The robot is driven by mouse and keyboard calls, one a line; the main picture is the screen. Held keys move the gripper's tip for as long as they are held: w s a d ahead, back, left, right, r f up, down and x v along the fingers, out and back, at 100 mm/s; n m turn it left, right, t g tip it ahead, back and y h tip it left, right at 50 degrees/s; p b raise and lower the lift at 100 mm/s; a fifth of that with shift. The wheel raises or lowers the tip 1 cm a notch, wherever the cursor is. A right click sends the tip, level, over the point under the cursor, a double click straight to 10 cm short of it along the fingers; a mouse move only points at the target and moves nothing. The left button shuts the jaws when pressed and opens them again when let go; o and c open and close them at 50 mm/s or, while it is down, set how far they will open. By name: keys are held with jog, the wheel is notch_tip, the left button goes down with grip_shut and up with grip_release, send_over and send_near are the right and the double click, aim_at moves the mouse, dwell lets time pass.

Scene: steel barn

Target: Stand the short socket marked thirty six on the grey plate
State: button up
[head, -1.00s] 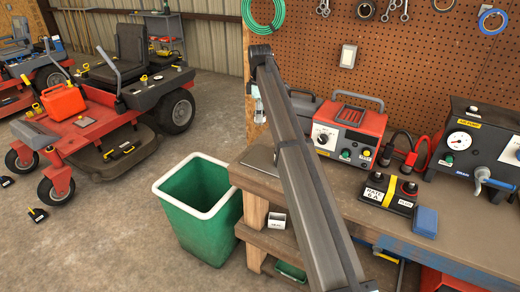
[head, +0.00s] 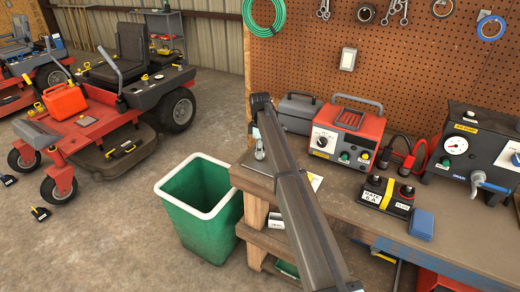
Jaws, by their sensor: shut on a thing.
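The grey plate (head: 249,163) lies flat on the left end of the workbench, partly hidden by my arm. My gripper (head: 259,151) hangs below the far end of my arm, low over the plate, and the arm partly covers it. It is shut on a small silvery piece, which looks like the socket (head: 260,155). Its marking is too small to read. I cannot tell whether the socket touches the plate.
A red charger (head: 345,134), a black battery (head: 387,196), a blue block (head: 421,224) and a gauge unit (head: 468,150) stand on the workbench (head: 345,212). A green bin (head: 199,215) stands on the floor to the left. A pegboard (head: 415,60) rises behind.

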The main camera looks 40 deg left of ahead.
jog(key=shift+f, duration=0.3)
jog(key=shift+f, duration=0.15)
jog(key=o, duration=1.4)
jog(key=shift+c, duration=0.2)
notch_tip(320, 180, up, 12)
jog(key=b, duration=0.2)
jog(key=shift+b, duration=0.3)
